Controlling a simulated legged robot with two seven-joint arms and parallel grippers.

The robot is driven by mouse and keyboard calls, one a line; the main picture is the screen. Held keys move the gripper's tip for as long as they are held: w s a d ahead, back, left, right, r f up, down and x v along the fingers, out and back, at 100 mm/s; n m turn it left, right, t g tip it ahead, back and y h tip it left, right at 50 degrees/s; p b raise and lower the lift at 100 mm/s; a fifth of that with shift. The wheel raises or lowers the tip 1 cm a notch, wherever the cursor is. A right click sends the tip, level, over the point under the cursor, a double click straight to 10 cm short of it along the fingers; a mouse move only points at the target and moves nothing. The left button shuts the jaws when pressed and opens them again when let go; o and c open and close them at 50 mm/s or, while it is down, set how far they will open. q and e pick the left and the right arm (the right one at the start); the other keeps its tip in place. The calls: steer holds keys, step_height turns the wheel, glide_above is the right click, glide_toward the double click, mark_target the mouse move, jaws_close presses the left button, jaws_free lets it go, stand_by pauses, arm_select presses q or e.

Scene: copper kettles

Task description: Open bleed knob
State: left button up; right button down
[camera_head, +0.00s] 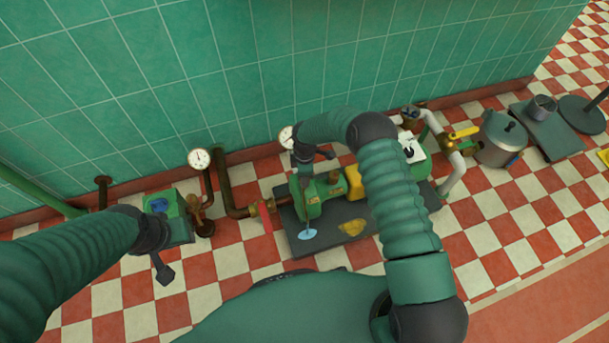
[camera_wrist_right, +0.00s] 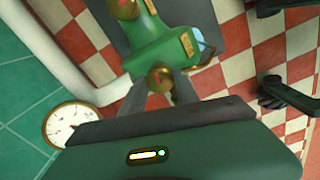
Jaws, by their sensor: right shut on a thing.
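A green pump (camera_head: 318,200) with brass fittings sits on a dark base plate beside the tiled wall. In the right wrist view, a round brass knob with a red mark (camera_wrist_right: 160,77) sits at the near end of the green pump body (camera_wrist_right: 160,45). My right gripper (camera_wrist_right: 160,90) is shut on this knob, one finger on each side. In the head view my right gripper (camera_head: 305,172) is over the pump's left end, and the wrist partly hides the grip. My left gripper (camera_head: 162,270) hangs above the floor at left, away from the pump; its jaw opening is unclear.
A white gauge (camera_head: 286,137) stands behind my right wrist, and another gauge (camera_head: 199,159) is further left. A red-handled valve (camera_head: 267,215), a green box (camera_head: 165,203) and a yellow-handled valve (camera_head: 463,133) flank the pump. Checkered floor in front is clear.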

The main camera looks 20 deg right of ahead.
steer(key=shift+d, duration=0.15)
stand_by(0.3)
steer(key=c, duration=0.9)
jaws_free()
step_height(320, 180, up, 17)
steer(key=p, duration=0.6)
steer(key=shift+f+p, duration=0.15)
steer(key=shift+p, duration=0.25)
